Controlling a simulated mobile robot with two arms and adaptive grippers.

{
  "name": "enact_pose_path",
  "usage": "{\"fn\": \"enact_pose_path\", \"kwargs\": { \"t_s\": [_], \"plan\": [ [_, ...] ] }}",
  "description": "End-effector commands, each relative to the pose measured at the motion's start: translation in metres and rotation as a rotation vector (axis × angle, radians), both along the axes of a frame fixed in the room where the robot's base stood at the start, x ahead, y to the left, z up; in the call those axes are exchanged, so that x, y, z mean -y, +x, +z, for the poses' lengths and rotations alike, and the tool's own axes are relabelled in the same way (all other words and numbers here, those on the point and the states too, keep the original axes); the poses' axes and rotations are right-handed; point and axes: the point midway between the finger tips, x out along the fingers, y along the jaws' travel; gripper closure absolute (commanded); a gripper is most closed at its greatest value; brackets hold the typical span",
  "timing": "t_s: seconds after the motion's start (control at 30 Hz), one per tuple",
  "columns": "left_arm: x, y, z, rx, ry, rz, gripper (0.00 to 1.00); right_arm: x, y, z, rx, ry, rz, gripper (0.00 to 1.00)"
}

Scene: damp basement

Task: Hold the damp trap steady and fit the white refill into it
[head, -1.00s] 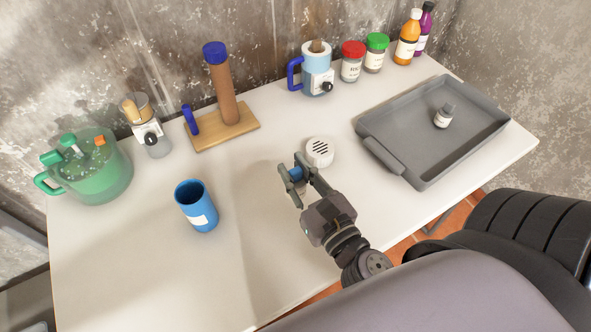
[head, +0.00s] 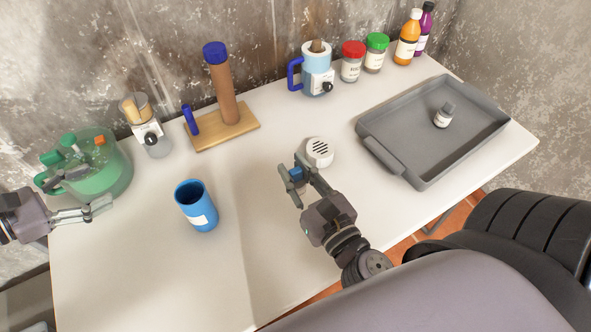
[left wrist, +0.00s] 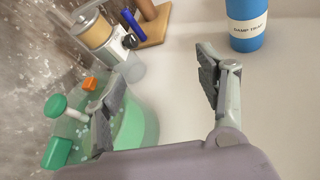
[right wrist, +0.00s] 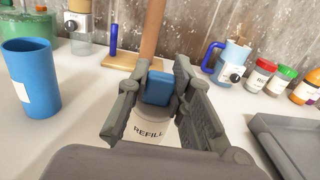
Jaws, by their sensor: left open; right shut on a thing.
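The damp trap (head: 197,206) is a blue open-topped cup with a white label, upright on the table. It also shows in the left wrist view (left wrist: 246,27), where its label reads as damp trap. The white refill (right wrist: 150,132) has a blue top and a label reading REFILL. My right gripper (head: 292,180) is shut on its blue top, to the right of the damp trap. My left gripper (head: 100,208) is open and empty, left of the damp trap and apart from it. In the head view the refill is mostly hidden by the gripper.
A green jug (head: 105,180) stands close to my left gripper. A round white vented thing (head: 319,152) sits just beyond my right gripper. A grey tray (head: 400,140) holds a small bottle (head: 443,116). A wooden stand (head: 240,127), mug and jars line the back. The front left is clear.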

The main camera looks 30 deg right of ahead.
Motion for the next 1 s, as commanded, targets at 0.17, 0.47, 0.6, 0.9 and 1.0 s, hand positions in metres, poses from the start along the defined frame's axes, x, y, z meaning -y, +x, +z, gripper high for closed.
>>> {"fn": "enact_pose_path", "kwargs": {
  "t_s": [0.17, 0.47, 0.6, 0.9, 1.0],
  "plan": [
    [0.039, -0.048, -0.051, -0.129, -0.053, -0.153, 0.34, 0.0, 0.0, 0.0, 0.001, 0.0, 0.0, 1.0],
    [0.069, -0.092, -0.081, -0.219, -0.107, -0.281, 0.34, 0.0, 0.0, 0.0, 0.001, 0.0, 0.0, 1.0],
    [0.077, -0.094, -0.085, -0.223, -0.11, -0.288, 0.34, 0.0, 0.0, 0.0, 0.001, 0.0, 0.0, 1.0],
    [0.116, -0.094, -0.096, -0.222, -0.111, -0.288, 0.34, 0.0, 0.0, 0.0, 0.001, 0.0, 0.0, 1.0],
    [0.131, -0.094, -0.1, -0.221, -0.11, -0.287, 0.34, 0.0, 0.0, 0.0, 0.001, 0.0, 0.0, 1.0]
  ]
}}
